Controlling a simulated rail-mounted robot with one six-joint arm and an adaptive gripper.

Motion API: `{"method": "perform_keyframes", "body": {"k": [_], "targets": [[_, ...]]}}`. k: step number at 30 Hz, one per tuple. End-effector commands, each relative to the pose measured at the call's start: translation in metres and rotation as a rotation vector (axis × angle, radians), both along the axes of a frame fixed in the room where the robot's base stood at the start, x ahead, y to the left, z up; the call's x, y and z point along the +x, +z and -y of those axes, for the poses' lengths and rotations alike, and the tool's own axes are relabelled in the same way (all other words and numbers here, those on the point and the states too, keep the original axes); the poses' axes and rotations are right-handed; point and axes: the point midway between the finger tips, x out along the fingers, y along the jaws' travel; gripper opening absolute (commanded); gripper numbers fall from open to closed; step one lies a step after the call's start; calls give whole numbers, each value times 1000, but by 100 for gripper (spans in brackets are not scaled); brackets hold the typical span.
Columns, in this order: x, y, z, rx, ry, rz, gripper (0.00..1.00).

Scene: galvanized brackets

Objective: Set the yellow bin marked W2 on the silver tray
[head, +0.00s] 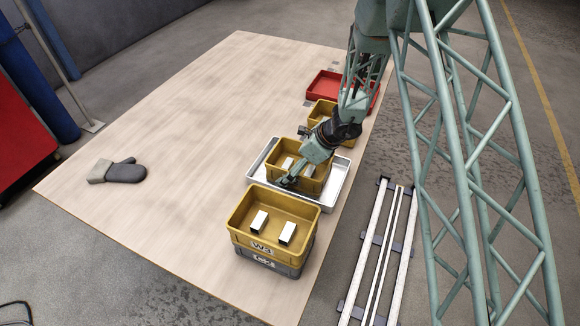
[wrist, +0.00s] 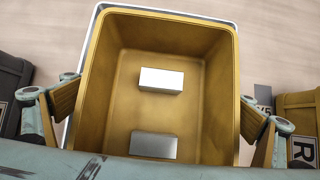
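A yellow bin (head: 278,157) with two pale blocks in it is at the silver tray (head: 332,192). It fills the middle of the wrist view (wrist: 160,25), with a strip of the tray's rim beside it. No mark shows on it. My gripper (head: 297,180) is over this bin. In the wrist view its fingers (wrist: 160,95) stand on opposite sides of the bin, their pads against the outer walls as far as I can see. I cannot tell whether the bin's bottom rests on the tray or is slightly above it.
A yellow bin marked W3 (head: 257,236) stands on a grey bin (head: 264,263) in front of the tray. Another yellow bin (head: 320,110) and a red tray (head: 327,83) are behind. A grey mitt (head: 125,172) lies on the table's left; the middle is clear.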

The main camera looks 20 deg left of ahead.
Motion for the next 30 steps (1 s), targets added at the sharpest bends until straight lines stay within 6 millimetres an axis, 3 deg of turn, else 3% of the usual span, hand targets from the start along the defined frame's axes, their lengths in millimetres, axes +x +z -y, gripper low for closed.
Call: {"method": "perform_keyframes", "body": {"k": [14,30], "targets": [[0,11,5,0,-1,1,100],[-5,73,44,1,-1,1,100]]}}
